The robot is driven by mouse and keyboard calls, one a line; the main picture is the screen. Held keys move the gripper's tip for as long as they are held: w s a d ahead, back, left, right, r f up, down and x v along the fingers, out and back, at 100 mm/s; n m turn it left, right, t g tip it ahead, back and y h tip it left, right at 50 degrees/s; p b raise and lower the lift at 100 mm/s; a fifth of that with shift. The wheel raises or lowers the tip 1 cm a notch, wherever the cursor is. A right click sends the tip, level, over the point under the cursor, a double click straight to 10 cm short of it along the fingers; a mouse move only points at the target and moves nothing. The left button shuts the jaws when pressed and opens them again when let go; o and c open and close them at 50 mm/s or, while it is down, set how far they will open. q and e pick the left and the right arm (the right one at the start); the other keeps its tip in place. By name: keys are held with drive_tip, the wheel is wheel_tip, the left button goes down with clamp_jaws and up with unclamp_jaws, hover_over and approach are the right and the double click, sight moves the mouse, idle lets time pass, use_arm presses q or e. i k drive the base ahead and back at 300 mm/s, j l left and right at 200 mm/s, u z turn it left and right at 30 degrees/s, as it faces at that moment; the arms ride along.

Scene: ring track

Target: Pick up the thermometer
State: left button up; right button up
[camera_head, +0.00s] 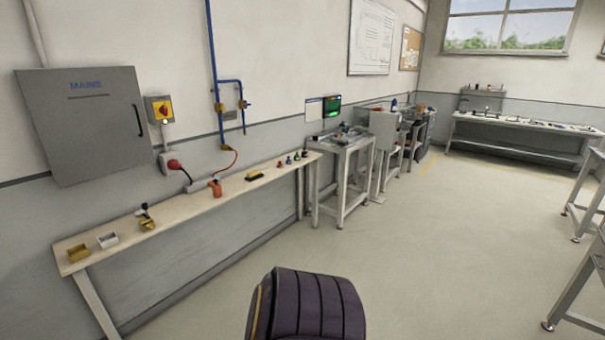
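I cannot make out a thermometer for certain. A long narrow bench (190,219) runs along the left wall with several small things on it. A small yellow and black thing (147,222) stands on its nearer half, too small to identify. A flat yellow and black thing (254,176) lies further along, and an orange-red thing (215,188) stands between them. Neither of my grippers is in view.
A yellow bin (78,253) and a white bin (107,240) sit at the bench's near end. A grey mains cabinet (85,125) hangs above. A machine table (342,150) stands beyond the bench; another workbench (530,127) stands at the back. The middle floor (450,230) is clear.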

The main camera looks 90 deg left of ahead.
sight(252, 173)
drive_tip(key=u, duration=3.25)
